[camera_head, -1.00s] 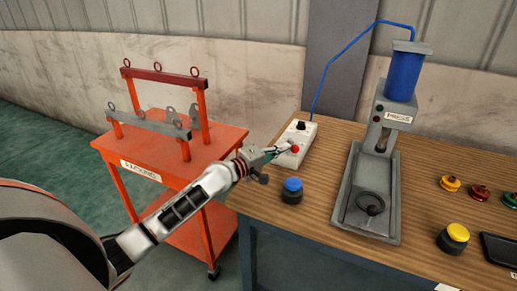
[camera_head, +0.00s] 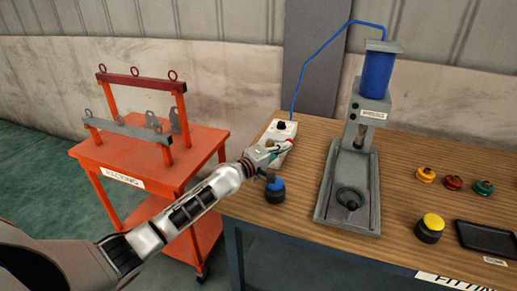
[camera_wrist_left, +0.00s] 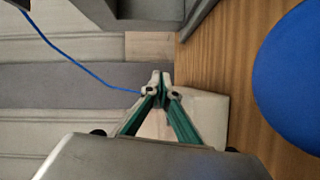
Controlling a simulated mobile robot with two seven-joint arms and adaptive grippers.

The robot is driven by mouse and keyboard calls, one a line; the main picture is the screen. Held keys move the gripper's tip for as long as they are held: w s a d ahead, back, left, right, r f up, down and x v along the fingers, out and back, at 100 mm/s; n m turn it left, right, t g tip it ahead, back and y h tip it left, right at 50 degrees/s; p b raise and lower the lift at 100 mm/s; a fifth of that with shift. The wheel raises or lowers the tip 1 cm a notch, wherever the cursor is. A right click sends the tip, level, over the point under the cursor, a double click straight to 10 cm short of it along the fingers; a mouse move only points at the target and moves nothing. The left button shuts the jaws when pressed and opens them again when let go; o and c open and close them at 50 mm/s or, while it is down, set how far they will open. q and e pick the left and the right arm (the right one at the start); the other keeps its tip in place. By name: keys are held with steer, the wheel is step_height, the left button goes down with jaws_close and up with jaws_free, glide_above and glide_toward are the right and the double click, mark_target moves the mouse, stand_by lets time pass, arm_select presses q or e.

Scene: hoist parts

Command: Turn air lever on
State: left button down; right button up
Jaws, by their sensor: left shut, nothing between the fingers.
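A white control box (camera_head: 268,136) stands on the back left of the wooden table. It has a black knob (camera_head: 281,125) on top, with a blue air hose (camera_head: 295,92) rising behind it. A small red part (camera_head: 290,140), perhaps the air lever, shows at the box's right side, partly hidden by my left gripper (camera_head: 286,147). The gripper is shut and empty, over the front of the box. In the left wrist view its fingertips (camera_wrist_left: 161,84) meet in front of the white box (camera_wrist_left: 212,110). The lever cannot be made out there, and contact cannot be told.
A blue-topped button (camera_head: 276,187) stands just below the gripper; its blue top looms in the wrist view (camera_wrist_left: 292,75). A grey press (camera_head: 350,185) with a blue cylinder stands to the right. An orange cart (camera_head: 150,160) with a frame is at left.

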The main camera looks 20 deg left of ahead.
arm_select(q)
steer(key=shift+w+d, duration=0.25)
steer(key=shift+w, duration=0.15)
arm_select(e)
steer(key=shift+f, duration=0.15)
arm_select(q)
steer(key=shift+r, duration=0.2)
arm_select(e)
steer(key=shift+s, duration=0.1)
steer(key=shift+a, duration=0.1)
